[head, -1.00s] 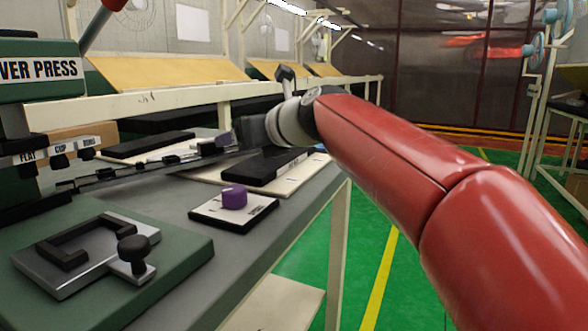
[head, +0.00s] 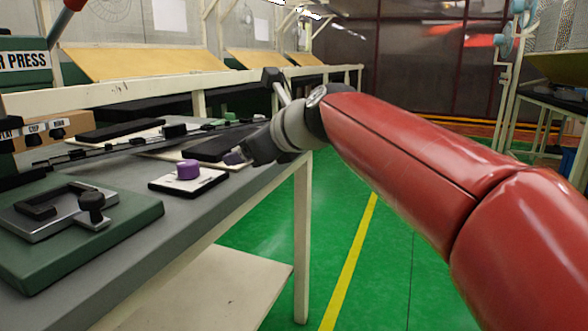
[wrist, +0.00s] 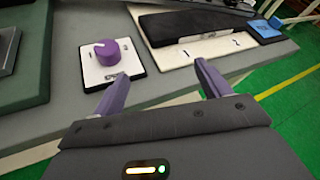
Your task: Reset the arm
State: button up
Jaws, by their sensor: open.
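My gripper (wrist: 158,90) shows in the wrist view with its two purple fingers apart and nothing between them. In the head view my gripper (head: 234,157) is at the end of my red arm, over the front edge of the grey bench (head: 215,216). A purple knob (head: 188,170) on a white and black plate sits on the bench, left of the gripper. The knob also shows in the wrist view (wrist: 106,52), ahead of the left finger and apart from it. Part of the gripper is hidden behind its own wrist in the head view.
A green fixture base (head: 120,225) with a black-knobbed clamp is at the front left. Behind stand a lever press (head: 25,65) and a long dark rail with clips. Green floor with a yellow line (head: 350,262) lies open right of the bench.

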jog(key=s+d+f+n+g+h, duration=0.2)
jog(key=s+d+f+n+h, duration=0.2)
jog(key=s+d+f+n, duration=0.7)
jog(key=s+d+f+n+g+h, duration=0.2)
jog(key=s+d+f+n+h, duration=0.3)
jog(key=s+d+f+n, duration=0.6)
jog(key=s+f+n, duration=0.1)
jog(key=s+f, duration=0.2)
jog(key=f, duration=0.2)
jog(key=shift+s+d+f+n, duration=0.3)
jog(key=shift+s+d+f, duration=0.05)
jog(key=shift+s+d, duration=0.05)
